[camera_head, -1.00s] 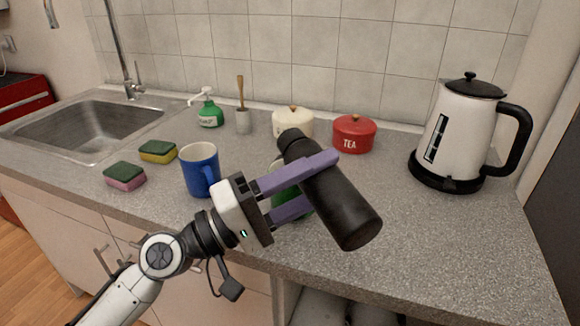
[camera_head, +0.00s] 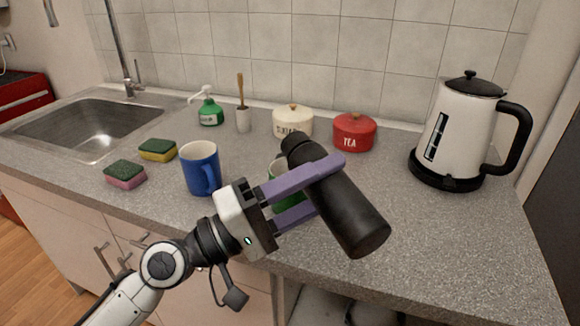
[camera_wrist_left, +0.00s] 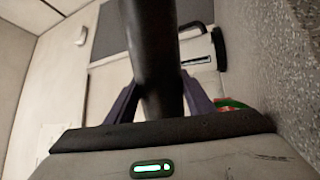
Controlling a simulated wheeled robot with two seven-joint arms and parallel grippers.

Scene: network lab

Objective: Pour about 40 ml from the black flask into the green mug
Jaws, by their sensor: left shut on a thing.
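My left gripper (camera_head: 322,187) is shut on the black flask (camera_head: 352,212) and holds it above the counter. The flask is tilted, its neck up and to the left, its base down to the right. The green mug (camera_head: 283,170) stands on the counter behind the gripper's fingers and the flask, and is mostly hidden. The flask's neck shows over or in front of the mug; I cannot see any liquid. In the left wrist view the flask (camera_wrist_left: 155,60) stands between both fingers. My right gripper is not in view.
A blue mug (camera_head: 201,167) stands left of the gripper. A red tea pot (camera_head: 355,132) and a cream pot (camera_head: 293,121) stand behind the flask. A kettle (camera_head: 462,130) stands at right. Sponges (camera_head: 126,174), a soap bottle (camera_head: 210,111) and the sink (camera_head: 85,125) are at left.

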